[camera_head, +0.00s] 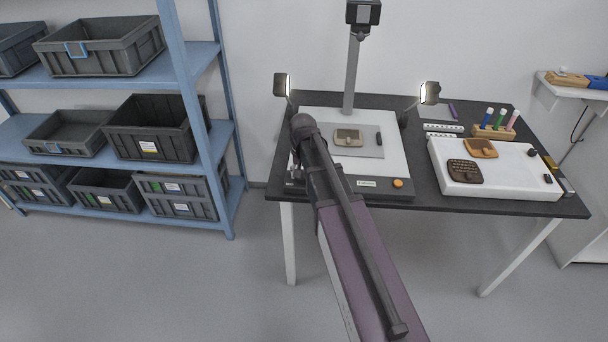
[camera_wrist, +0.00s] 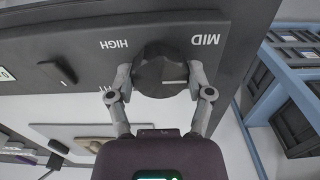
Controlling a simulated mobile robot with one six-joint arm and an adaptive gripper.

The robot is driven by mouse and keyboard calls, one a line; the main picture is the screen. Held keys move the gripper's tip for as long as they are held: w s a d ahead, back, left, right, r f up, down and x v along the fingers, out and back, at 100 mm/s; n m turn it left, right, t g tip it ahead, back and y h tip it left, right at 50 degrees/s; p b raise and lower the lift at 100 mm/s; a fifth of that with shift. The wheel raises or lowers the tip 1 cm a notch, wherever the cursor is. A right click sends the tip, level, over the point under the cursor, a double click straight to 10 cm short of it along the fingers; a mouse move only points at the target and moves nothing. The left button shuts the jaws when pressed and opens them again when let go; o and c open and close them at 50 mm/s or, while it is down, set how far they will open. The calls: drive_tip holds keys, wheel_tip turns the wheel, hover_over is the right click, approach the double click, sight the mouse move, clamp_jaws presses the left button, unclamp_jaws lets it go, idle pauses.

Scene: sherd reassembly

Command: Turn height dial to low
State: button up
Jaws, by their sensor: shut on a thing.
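The dark, faceted height dial (camera_wrist: 160,68) is on a dark panel in the wrist view. The labels "HIGH" (camera_wrist: 114,44) and "MID" (camera_wrist: 205,40) stand upside down on either side of it. A pale pointer line on the dial runs toward the right finger. No "LOW" label is visible. My gripper (camera_wrist: 161,80) is shut on the dial, with one finger on each side. In the head view my arm covers the dial, near the front left of the camera stand's base (camera_head: 398,163).
A sherd (camera_head: 347,137) lies on a grey mat on the stand's base. A second dark knob (camera_wrist: 58,70) sits left of the dial in the wrist view. A white tray (camera_head: 520,184) with sherds is on the table's right. Shelves (camera_head: 228,142) with bins stand left.

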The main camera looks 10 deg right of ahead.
drive_tip(key=m, duration=0.4)
drive_tip(key=shift+s+m, duration=0.2)
drive_tip(key=shift+m, duration=0.1)
drive_tip(key=m, duration=0.4)
drive_tip(key=shift+m, duration=0.3)
drive_tip(key=m, duration=0.4)
drive_tip(key=shift+m, duration=2.3)
drive_tip(key=o, duration=1.1)
drive_tip(key=shift+o, duration=0.2)
drive_tip(key=shift+w, duration=0.15)
